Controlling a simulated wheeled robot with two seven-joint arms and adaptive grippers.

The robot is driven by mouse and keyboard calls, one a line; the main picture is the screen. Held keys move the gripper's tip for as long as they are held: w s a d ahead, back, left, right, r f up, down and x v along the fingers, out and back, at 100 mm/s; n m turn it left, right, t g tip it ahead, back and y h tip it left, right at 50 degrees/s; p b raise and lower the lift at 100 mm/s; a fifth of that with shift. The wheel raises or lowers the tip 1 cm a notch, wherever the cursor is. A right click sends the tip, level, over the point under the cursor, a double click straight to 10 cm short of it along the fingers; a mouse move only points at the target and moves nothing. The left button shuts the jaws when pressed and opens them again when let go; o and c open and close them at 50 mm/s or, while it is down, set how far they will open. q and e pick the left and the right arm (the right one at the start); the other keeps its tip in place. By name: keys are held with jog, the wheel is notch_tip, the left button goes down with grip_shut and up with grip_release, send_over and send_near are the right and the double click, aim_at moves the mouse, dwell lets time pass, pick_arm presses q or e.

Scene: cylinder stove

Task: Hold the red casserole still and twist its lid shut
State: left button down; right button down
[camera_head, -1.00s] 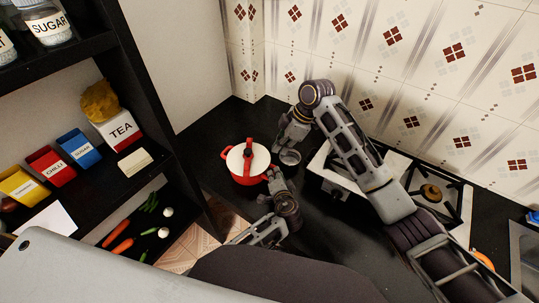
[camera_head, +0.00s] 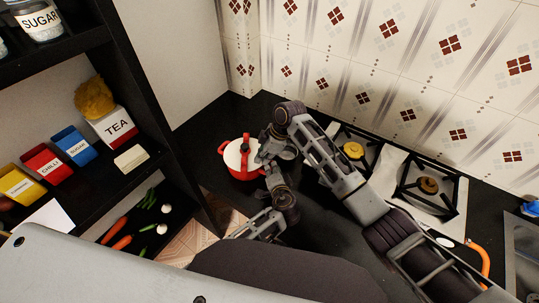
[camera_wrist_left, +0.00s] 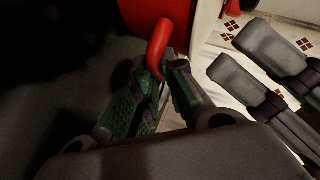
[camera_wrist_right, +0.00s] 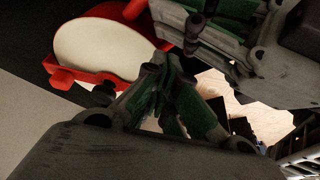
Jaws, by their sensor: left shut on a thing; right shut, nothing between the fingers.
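The red casserole (camera_head: 240,174) stands on the dark counter with its white lid (camera_head: 234,155) on top. A red bar handle (camera_head: 245,145) crosses the lid. My left gripper (camera_head: 267,171) is shut on a side handle of the casserole; the red handle (camera_wrist_left: 160,40) shows between its fingers in the left wrist view. My right gripper (camera_head: 262,157) is shut and empty at the right edge of the lid, close above my left gripper. In the right wrist view its fingertips (camera_wrist_right: 161,62) are beside the lid (camera_wrist_right: 100,48). I cannot tell whether they touch it.
A stove with burners (camera_head: 428,186) stands to the right, behind my right arm. A black shelf (camera_head: 150,150) with a tea box (camera_head: 117,128) and other boxes is at the left. Vegetables (camera_head: 140,220) lie low at the left. Dark counter is clear behind the casserole.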

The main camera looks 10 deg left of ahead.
aim_at(242, 164)
pick_arm(q)
jog(key=shift+s+f, duration=0.1)
jog(key=shift+f, duration=0.05)
pick_arm(e)
jog(key=shift+s+a, duration=0.25)
jog(key=shift+a, duration=0.9)
jog(key=shift+s+a+m+t, duration=0.4)
jog(key=shift+s+a+m, duration=0.05)
jog(key=shift+m, duration=0.35)
jog(key=shift+s+a+m+t, duration=0.45)
jog(key=shift+a+m, duration=0.3)
jog(key=shift+m, duration=0.45)
jog(key=shift+s+a, duration=0.2)
jog(key=shift+a, duration=0.3)
jog(key=shift+s+a, duration=0.2)
jog(key=shift+a, duration=0.25)
jog(key=shift+w+d, duration=0.15)
jog(key=shift+w, duration=0.05)
jog(key=shift+w+d, duration=0.35)
jog(key=shift+w, duration=0.1)
